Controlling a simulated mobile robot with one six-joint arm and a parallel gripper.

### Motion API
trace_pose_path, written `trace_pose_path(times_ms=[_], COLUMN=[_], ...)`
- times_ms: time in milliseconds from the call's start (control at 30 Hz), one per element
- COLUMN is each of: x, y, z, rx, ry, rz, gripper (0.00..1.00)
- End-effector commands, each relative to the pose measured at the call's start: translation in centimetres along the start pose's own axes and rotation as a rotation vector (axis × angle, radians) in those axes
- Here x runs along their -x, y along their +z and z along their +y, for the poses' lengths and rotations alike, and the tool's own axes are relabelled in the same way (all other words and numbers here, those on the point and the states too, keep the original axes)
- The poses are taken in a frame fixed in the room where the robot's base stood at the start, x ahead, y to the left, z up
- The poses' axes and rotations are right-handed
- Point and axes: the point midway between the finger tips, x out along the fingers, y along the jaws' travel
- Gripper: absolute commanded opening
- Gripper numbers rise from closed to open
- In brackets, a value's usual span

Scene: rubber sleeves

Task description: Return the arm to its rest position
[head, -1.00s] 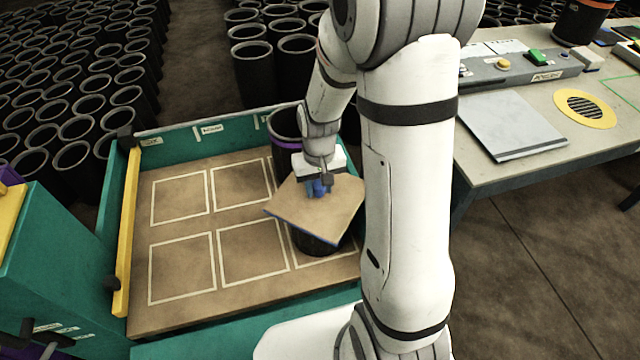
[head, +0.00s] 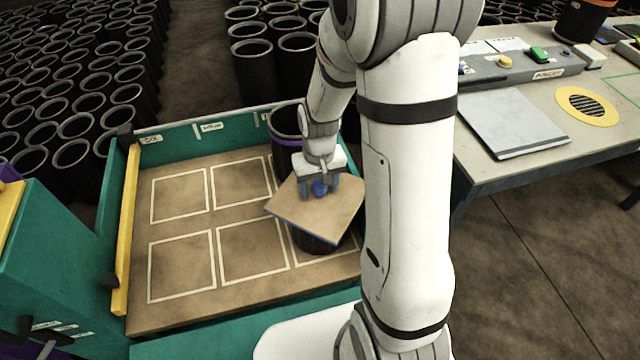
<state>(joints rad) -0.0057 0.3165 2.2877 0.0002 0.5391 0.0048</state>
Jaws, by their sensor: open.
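My arm crosses the middle of the head view, and its end, my gripper (head: 320,188), is low over the teal-walled tray. My gripper is open around a blue knob (head: 320,187) on a square brown board (head: 328,214). The board lies tilted over a black sleeve (head: 314,244), which shows below its front edge. A sleeve with a purple band (head: 287,146) stands behind, partly hidden by my arm. Whether the fingers touch the knob cannot be told.
The tray floor (head: 190,235) has white-outlined squares, the left ones empty. A yellow bar (head: 126,230) runs along its left side. A workbench (head: 520,165) with a grey folder (head: 513,122) stands at the right. Many black sleeves (head: 262,70) stand at the back.

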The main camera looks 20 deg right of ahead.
Motion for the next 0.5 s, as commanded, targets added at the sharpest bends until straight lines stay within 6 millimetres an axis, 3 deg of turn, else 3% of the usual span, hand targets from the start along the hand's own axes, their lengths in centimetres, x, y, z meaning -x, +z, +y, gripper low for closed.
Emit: trace_pose_path(times_ms=[500], x=[7.3], y=[-0.1], z=[0.0], rx=[-0.001], ry=[0.0], rz=[0.004], gripper=[0.58])
